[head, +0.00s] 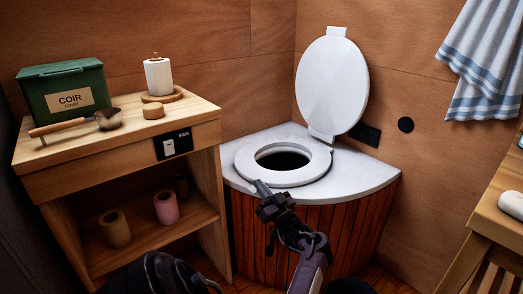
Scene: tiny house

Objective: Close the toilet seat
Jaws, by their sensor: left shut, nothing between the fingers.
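The toilet lid (332,85) is white and oval. It stands upright, leaning back near the corner walls. The white toilet seat ring (256,176) lies flat on the pale corner counter (365,172), around a dark hole. My left gripper (259,186) is shut and empty. In the picture it overlaps the front left edge of the seat ring; I cannot tell whether it touches. It is well below and left of the raised lid. My right gripper is not in view.
A wooden table (490,205) is at right. A striped towel (487,55) hangs above it.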

